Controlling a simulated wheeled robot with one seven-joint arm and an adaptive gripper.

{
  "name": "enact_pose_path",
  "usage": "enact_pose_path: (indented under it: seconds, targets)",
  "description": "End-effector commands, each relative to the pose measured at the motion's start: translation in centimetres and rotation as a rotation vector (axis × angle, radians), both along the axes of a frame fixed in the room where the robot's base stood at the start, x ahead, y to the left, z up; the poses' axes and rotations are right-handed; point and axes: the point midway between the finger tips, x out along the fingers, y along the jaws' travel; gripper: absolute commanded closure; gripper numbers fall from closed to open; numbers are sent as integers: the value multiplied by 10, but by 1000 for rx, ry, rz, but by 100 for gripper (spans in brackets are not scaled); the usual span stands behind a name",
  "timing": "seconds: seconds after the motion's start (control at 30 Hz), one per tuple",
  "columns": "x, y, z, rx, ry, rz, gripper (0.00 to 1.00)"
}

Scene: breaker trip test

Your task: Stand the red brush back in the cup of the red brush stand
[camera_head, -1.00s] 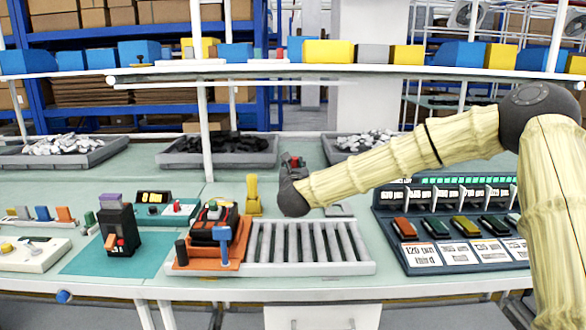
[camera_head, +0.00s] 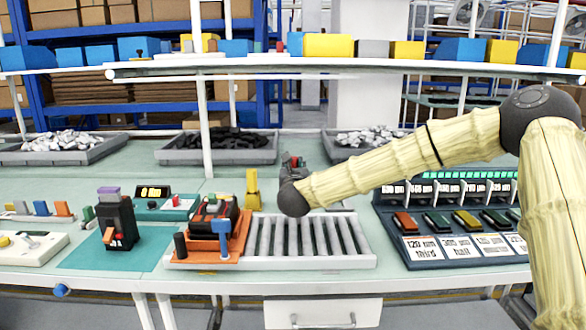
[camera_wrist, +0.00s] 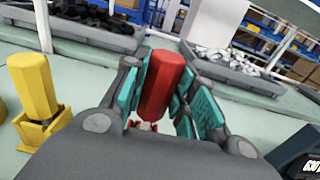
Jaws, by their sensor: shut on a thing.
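My gripper (camera_wrist: 160,90) is shut on the red brush (camera_wrist: 163,82). Its red handle stands roughly upright between the teal finger pads in the wrist view. A small pale part shows below the handle, but I cannot tell if it is bristle. In the head view my dark wrist hides most of my gripper (camera_head: 293,163), with a little red showing at its top. A yellow brush (camera_wrist: 32,86) stands in a yellow stand (camera_wrist: 44,130) to the left; the brush also shows in the head view (camera_head: 252,183).
A roller tray (camera_head: 310,262) and an orange fixture (camera_head: 190,249) lie in front of the yellow stand. A breaker panel (camera_head: 455,245) is at right. Grey bins (camera_head: 218,157) line the back. A shelf (camera_head: 350,70) crosses above the bench.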

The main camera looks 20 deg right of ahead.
Motion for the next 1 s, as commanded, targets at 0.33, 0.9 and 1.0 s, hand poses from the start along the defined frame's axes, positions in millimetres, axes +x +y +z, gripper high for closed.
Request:
enact_pose_path:
  seconds: [0.33, 0.9, 1.0]
  targets:
    - [0, 0, -8, 0, 0, 0, 97]
    - [0, 0, -18, 0, 0, 0, 97]
    - [0, 0, -20, 0, 0, 0, 97]
